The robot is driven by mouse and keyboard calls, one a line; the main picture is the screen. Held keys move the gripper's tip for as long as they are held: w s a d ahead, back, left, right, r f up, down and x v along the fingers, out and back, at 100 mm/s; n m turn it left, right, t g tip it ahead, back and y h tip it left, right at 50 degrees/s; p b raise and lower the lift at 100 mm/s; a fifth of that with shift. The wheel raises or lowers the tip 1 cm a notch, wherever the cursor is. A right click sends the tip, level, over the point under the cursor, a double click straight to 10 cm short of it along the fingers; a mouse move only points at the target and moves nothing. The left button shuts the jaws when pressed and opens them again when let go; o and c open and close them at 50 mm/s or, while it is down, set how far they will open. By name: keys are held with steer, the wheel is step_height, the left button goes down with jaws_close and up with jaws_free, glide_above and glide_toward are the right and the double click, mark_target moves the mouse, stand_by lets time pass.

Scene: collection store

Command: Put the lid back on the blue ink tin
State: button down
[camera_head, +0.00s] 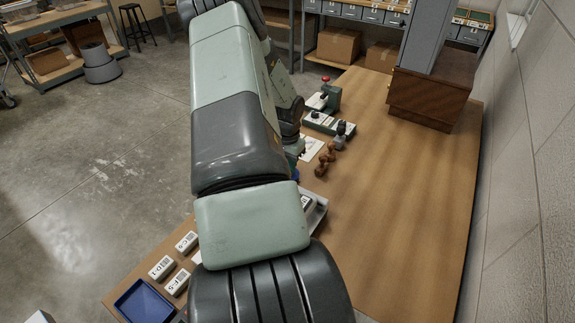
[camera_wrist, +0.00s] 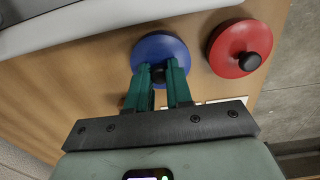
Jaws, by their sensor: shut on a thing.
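In the wrist view, a round blue lid (camera_wrist: 160,49) with a dark knob lies between the fingers of my gripper (camera_wrist: 159,75). The green fingertips are shut on the knob, seen from above. I cannot tell whether the lid rests on the blue ink tin; the lid hides whatever is below it. To its right is a round red lid (camera_wrist: 231,62) with a black knob, apart from my gripper. In the head view my arm hides most of the gripper; only a small blue patch (camera_head: 292,171) shows beside the arm.
A pale card (camera_head: 312,148), wooden-handled pieces (camera_head: 326,158), a dark-knobbed piece (camera_head: 341,136) and a red-knobbed device (camera_head: 331,92) stand near my gripper. A blue tray (camera_head: 146,302) and labelled boxes (camera_head: 162,267) are at lower left. The table's right side (camera_head: 400,220) is clear.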

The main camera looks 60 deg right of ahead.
steer(key=c, duration=0.9)
jaws_free()
steer(key=shift+c, duration=0.2)
steer(key=shift+o, duration=0.5)
steer(key=o, duration=0.4)
steer(key=shift+c, duration=0.2)
steer(key=shift+r, duration=3.5)
